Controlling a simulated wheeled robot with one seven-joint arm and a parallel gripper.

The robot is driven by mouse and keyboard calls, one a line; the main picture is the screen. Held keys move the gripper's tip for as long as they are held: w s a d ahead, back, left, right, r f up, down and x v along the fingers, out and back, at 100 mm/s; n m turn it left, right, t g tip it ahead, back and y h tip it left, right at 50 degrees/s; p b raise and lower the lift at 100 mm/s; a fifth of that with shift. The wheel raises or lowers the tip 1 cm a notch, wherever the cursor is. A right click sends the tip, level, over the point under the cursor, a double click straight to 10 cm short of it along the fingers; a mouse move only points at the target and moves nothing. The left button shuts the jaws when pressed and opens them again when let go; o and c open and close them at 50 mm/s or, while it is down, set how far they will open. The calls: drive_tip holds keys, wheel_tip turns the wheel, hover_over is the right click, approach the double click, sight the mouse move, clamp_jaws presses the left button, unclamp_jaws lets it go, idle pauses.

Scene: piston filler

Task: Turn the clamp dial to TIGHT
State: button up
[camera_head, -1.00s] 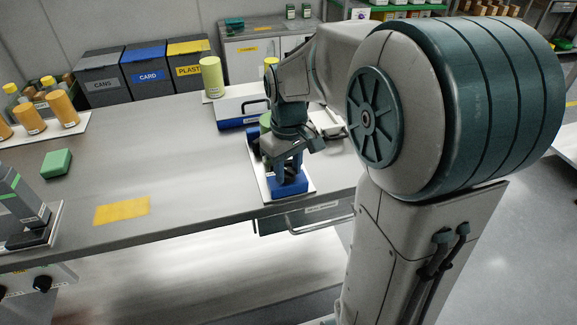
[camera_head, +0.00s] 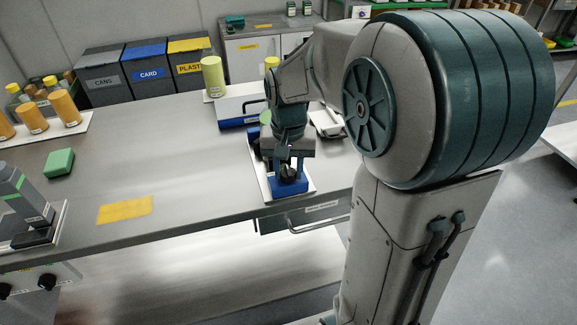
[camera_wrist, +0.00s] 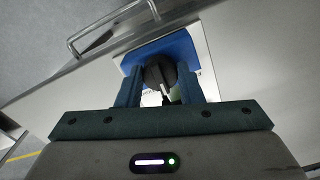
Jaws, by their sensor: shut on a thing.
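The clamp dial is a round black knob (camera_wrist: 160,72) on a blue base (camera_wrist: 180,46). In the wrist view it sits between my gripper's two teal fingers (camera_wrist: 160,88), which are shut on it. A pale pointer mark shows on the knob; no TIGHT lettering can be read. In the head view the dial (camera_head: 287,172) shows dark on top of the blue base (camera_head: 290,187), at the front of a white board (camera_head: 262,184). My gripper (camera_head: 287,160) comes down on it from above and partly hides it.
A yellow label (camera_head: 125,209) and a green block (camera_head: 59,163) lie on the bench to the left. A blue and white case (camera_head: 238,110) stands behind the board. A drawer handle (camera_wrist: 90,32) juts from the bench front. The bench middle is clear.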

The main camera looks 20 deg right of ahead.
sight(288, 172)
drive_tip(key=m, duration=0.4)
drive_tip(key=shift+w+r+p, duration=0.1)
drive_tip(key=shift+r+p, duration=0.05)
drive_tip(key=shift+p, duration=0.15)
drive_tip(key=shift+m, duration=2)
drive_tip(key=o, duration=1)
drive_tip(key=shift+c, duration=0.2)
wheel_tip(288, 172, up, 14)
drive_tip(key=p, duration=0.1)
drive_tip(key=shift+p, duration=0.4)
drive_tip(key=s+f+n+t+p, duration=0.2)
drive_tip(key=s+f+n, duration=0.3)
drive_tip(key=s+n, duration=0.6)
drive_tip(key=s+p, duration=0.1)
drive_tip(key=s, duration=0.1)
drive_tip(key=shift+s+f+n+t+p, duration=0.15)
drive_tip(key=shift+s+n+t+p, duration=0.15)
drive_tip(key=shift+s+t+p, duration=0.1)
